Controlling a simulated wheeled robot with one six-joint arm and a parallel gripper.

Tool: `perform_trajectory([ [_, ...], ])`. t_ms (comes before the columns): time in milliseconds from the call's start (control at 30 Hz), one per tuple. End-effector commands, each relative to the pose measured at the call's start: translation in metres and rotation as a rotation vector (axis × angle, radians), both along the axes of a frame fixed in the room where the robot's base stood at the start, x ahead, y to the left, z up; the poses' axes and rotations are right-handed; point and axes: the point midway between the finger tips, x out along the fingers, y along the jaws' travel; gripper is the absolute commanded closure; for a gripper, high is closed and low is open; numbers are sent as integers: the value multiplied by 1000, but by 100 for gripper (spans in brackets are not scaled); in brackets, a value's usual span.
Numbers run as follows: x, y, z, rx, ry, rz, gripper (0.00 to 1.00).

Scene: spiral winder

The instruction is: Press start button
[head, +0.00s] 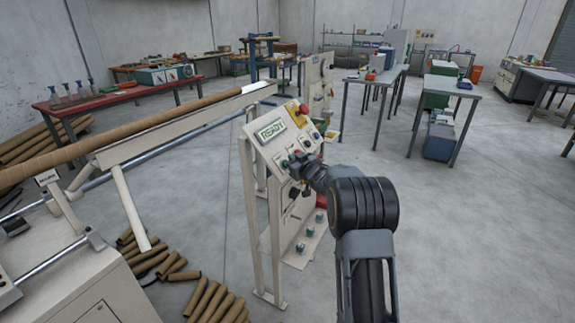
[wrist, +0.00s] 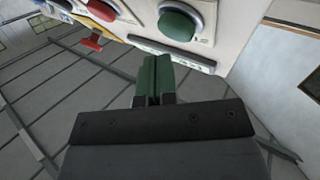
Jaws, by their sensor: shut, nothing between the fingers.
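A cream control panel (head: 262,147) with a "READY" display (head: 272,130) stands on legs near the middle of the head view. In the wrist view a round green button (wrist: 177,24) in a pale ring sits on the panel face, at the top; I take it for the start button. A label strip lies just below it, its text unreadable. My gripper (head: 292,162) is at the panel's lower front edge. In the wrist view its fingers (wrist: 155,72) are shut and empty, pointing just below the green button and apart from it in the picture. The gripper hides part of the panel in the head view.
A red button (head: 303,109) on a yellow block tops the panel. A red button (wrist: 101,9) lies left of the green one. A long brown tube (head: 130,128) rests on the winder at left. Cut tubes (head: 213,302) lie on the floor. Open floor lies to the right.

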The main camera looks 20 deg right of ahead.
Motion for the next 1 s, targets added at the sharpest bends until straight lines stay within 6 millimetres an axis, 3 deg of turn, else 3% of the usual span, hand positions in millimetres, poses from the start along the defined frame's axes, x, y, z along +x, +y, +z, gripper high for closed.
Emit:
perform_trajectory([
  [1000, 4, 4, -5, 0, 0, 0, 100],
])
